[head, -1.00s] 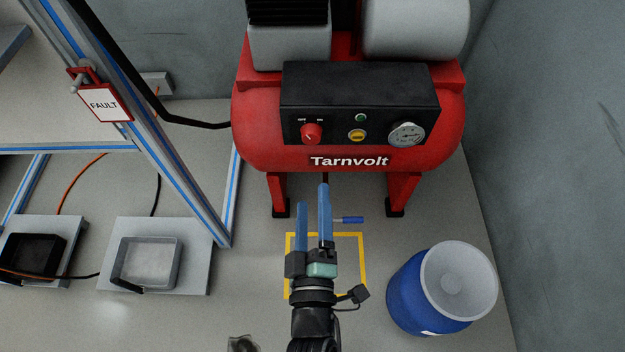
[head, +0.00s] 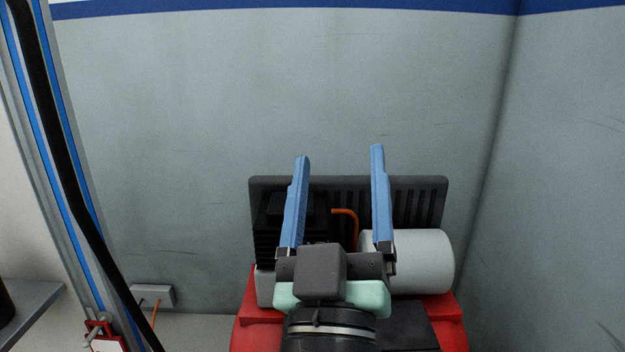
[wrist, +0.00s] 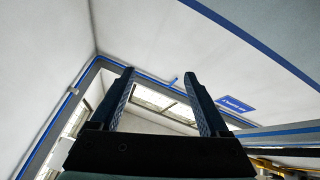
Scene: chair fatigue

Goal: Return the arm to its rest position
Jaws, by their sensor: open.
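My gripper (head: 338,155) is raised in the lower middle of the head view, its two blue fingers pointing up and spread apart. Nothing is between them. Behind it is the top of the red compressor (head: 448,310), with a grey cylinder (head: 425,262) and a dark ribbed part (head: 415,195). My arm and gripper hide part of the compressor's top. In the wrist view my gripper (wrist: 160,78) is open and empty, facing upper walls and a lit ceiling opening (wrist: 165,103).
A metal frame post (head: 62,200) with a black cable stands at the left. A grey shelf (head: 40,300) is at the lower left. The wall area above the gripper is clear.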

